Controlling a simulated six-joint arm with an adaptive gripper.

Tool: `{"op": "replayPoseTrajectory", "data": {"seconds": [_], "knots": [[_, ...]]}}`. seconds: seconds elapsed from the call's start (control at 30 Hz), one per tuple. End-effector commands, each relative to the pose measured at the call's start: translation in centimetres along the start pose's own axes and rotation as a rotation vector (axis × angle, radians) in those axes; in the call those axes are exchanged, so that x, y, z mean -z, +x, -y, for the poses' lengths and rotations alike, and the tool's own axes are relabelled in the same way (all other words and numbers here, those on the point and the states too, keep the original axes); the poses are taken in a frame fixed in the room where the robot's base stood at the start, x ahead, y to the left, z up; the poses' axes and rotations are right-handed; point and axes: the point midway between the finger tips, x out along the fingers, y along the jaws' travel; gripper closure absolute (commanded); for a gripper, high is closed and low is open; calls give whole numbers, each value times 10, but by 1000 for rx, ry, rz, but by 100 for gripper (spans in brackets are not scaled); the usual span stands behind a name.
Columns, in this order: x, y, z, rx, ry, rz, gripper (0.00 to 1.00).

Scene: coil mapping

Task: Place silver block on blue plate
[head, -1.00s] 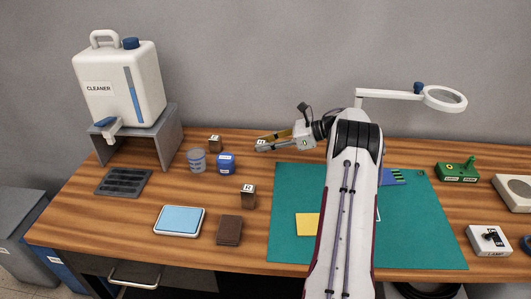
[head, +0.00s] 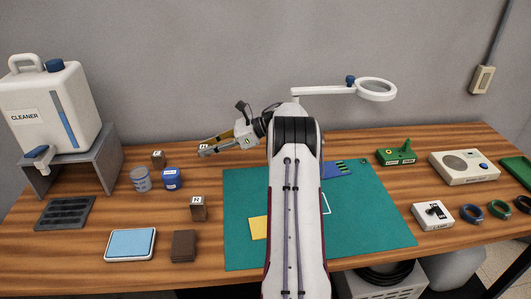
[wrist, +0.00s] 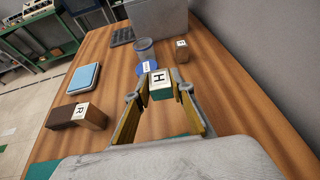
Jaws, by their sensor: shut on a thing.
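My gripper (head: 205,150) is above the back of the table, behind and right of the blue jar. In the wrist view, its fingers are shut on a block (wrist: 160,86) with a white H label on top and a greenish sheen on its near side; I take it as the silver block. In the head view, little of the block shows. The blue plate (head: 130,243), light blue with a pale rim, lies bare at the front left of the table, well apart from my gripper. It also shows in the wrist view (wrist: 85,78).
Labelled blocks stand at the back (head: 158,159) and middle (head: 198,210). A grey cup (head: 140,180) and blue jar (head: 171,179) stand left of my gripper. A dark slotted tray (head: 65,212) lies behind the plate.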

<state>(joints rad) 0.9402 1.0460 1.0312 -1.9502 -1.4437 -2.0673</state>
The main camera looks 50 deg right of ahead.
Motion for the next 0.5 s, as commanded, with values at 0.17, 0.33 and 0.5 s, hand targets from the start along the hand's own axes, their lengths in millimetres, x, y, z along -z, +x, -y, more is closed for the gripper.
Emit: {"op": "replayPoseTrajectory", "data": {"seconds": [0.17,0.33,0.5], "knots": [[2,-5,2,7,3,0,100],[6,-25,8,35,13,0,100],[11,-66,15,89,35,0,100]]}}
